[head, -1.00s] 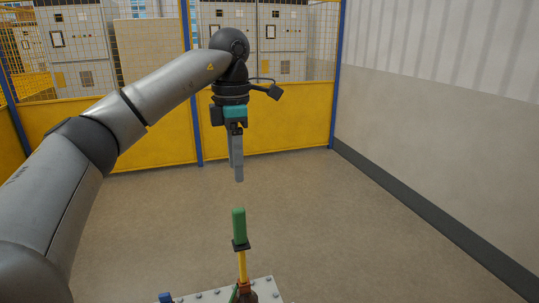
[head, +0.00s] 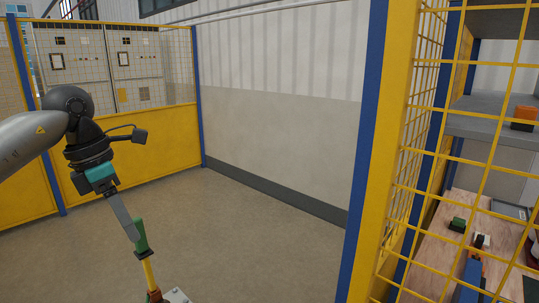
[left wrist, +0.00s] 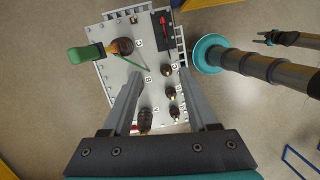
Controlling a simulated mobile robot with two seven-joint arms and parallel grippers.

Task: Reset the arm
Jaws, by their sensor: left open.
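My left gripper (head: 132,238) hangs pointing down, open and empty. In the head view its fingers overlap the green-topped tool (head: 141,232) with a yellow stem. In the left wrist view the gripper (left wrist: 162,82) has its jaws apart above a light panel (left wrist: 115,82). The tool's green top (left wrist: 86,55) lies left of the fingers there, not between them. Several dark brown ribbed cores, one of them here (left wrist: 145,119), stand on the panel beside letter marks.
Yellow mesh fencing (head: 425,150) with a blue post (head: 368,150) stands at right, before shelving and a wooden surface (head: 440,228) with small parts. Open floor lies toward the wall.

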